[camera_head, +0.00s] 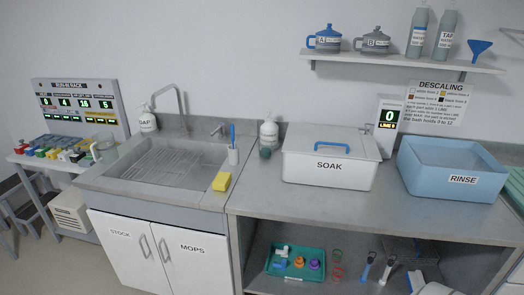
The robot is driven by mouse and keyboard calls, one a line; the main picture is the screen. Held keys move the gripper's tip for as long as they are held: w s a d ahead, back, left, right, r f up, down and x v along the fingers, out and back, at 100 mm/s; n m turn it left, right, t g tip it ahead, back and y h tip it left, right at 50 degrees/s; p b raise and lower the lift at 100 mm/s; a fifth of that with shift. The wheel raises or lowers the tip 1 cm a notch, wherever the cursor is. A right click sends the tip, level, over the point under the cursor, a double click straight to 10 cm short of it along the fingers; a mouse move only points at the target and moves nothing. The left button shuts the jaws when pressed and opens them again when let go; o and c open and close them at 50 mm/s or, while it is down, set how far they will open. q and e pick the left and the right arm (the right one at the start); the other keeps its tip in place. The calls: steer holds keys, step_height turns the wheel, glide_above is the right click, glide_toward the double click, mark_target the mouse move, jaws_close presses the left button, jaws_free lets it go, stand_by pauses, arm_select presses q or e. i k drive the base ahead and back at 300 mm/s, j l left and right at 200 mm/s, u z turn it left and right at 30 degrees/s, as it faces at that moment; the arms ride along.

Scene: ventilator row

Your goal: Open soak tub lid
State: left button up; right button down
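The soak tub (328,172) is a white box labelled SOAK on the grey counter, right of the sink. Its white lid (312,141) lies flat on top and looks closed. A blue handle (332,147) stands on the lid. Neither of my grippers can be made out for certain in the head view. A small white piece at the bottom edge, right of centre, may be part of me.
A blue RINSE basin (450,172) stands right of the tub. A display (389,119) stands behind, between them. Left are a dark green item (265,153), a white bottle (269,132), a yellow sponge (222,182) and the sink (165,165). A shelf (400,62) hangs above. Counter in front is clear.

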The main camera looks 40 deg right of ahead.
mark_target(300, 139)
steer(key=z, duration=1.75)
